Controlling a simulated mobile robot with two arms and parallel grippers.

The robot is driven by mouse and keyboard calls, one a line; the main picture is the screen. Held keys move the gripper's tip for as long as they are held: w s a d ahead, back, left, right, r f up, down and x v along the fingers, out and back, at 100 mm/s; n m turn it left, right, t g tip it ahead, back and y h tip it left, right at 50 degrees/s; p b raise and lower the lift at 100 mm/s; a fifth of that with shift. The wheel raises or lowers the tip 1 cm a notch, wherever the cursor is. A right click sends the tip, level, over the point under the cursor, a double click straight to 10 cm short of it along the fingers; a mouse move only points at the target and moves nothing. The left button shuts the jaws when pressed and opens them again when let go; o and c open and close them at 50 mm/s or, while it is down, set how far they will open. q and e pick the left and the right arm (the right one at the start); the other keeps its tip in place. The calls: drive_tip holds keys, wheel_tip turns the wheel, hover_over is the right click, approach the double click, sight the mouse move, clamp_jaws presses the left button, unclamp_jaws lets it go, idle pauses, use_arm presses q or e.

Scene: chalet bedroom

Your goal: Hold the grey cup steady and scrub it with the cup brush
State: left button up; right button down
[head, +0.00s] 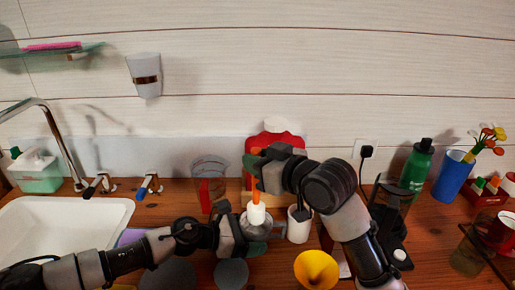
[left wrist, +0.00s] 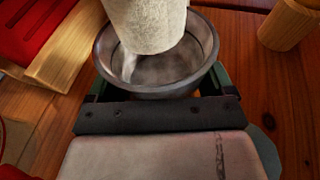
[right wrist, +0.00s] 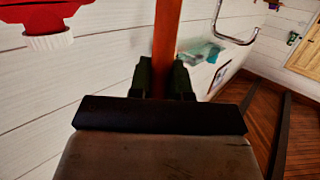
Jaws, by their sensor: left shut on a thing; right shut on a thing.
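The grey cup (head: 264,231) is held by my left gripper (head: 242,232) above the wooden counter. In the left wrist view the cup's round metal rim (left wrist: 205,72) sits between the fingers, mouth up. The cup brush has an orange handle (head: 255,189) and a white head (head: 256,214). My right gripper (head: 257,172) is shut on the handle, which also shows in the right wrist view (right wrist: 167,40). The brush points down, and its white head (left wrist: 146,24) reaches into the cup's mouth. Whether the head touches the bottom is hidden.
A white cup (head: 300,228) stands close right, with a yellow cone-shaped thing (head: 316,269) in front. A clear glass (head: 209,180) and a red item (head: 272,140) stand behind. The sink (head: 65,228) is left. A green bottle (head: 414,166) and blue vase (head: 453,177) are right.

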drive_tip(key=shift+f, duration=2.2)
drive_tip(key=shift+s+a, duration=0.2)
drive_tip(key=shift+a, duration=0.6)
drive_tip(key=shift+r, duration=0.1)
drive_tip(key=shift+a, duration=0.1)
idle(2.6)
